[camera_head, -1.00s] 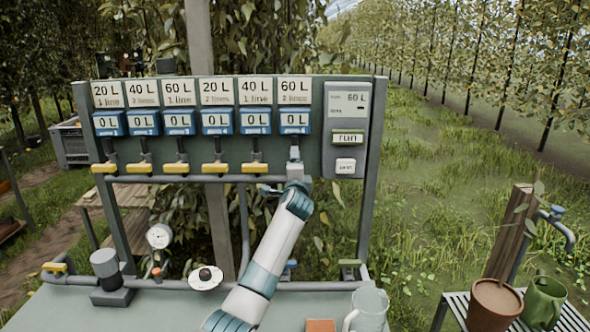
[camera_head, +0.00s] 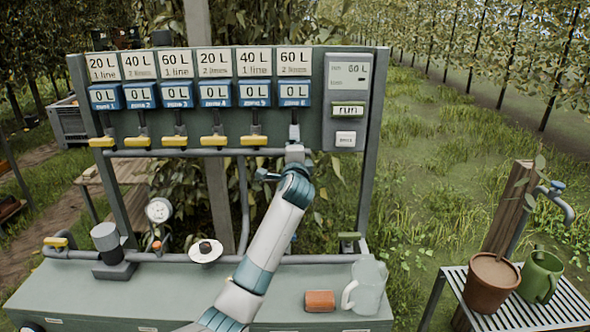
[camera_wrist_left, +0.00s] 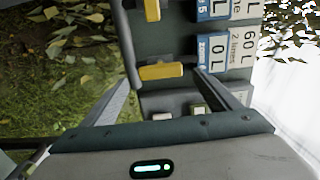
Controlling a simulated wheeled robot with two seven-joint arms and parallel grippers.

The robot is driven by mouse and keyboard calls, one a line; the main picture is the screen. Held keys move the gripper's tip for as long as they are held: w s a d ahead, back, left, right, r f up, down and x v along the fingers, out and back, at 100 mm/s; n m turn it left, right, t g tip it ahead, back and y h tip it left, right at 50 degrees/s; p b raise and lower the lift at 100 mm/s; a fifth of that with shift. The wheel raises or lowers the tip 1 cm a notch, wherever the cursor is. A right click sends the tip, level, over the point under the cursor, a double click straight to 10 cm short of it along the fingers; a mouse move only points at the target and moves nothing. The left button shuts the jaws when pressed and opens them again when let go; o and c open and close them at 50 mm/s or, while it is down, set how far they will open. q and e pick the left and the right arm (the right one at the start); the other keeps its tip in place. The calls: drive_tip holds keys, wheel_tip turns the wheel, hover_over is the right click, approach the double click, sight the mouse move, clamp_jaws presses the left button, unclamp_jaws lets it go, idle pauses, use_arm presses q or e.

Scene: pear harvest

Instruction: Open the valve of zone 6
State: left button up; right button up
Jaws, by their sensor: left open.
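The zone 6 valve is the rightmost in the row, under its blue counter (camera_head: 294,94) reading 0 L. My left gripper (camera_head: 294,150) is at this valve in the head view and hides its handle. In the left wrist view the yellow zone 6 handle (camera_wrist_left: 162,71) shows between the spread fingers of my left gripper (camera_wrist_left: 165,82), apart from both. It lies at a right angle to the neighbouring zone 5 handle (camera_wrist_left: 152,10), in line with its own pipe. In the head view the other yellow handles, such as zone 5's (camera_head: 254,141), lie crosswise. My right gripper is out of view.
A grey control box (camera_head: 346,100) with a run button (camera_head: 348,110) is right of the counters.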

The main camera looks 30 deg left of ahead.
use_arm(q)
drive_tip(key=b+v, duration=0.2)
drive_tip(key=v, duration=0.8)
drive_tip(key=shift+s, duration=0.2)
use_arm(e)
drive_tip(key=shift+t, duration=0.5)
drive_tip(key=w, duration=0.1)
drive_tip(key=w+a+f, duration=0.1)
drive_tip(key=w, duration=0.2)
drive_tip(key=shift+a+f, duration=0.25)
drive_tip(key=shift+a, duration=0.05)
use_arm(q)
drive_tip(key=shift+d, duration=0.1)
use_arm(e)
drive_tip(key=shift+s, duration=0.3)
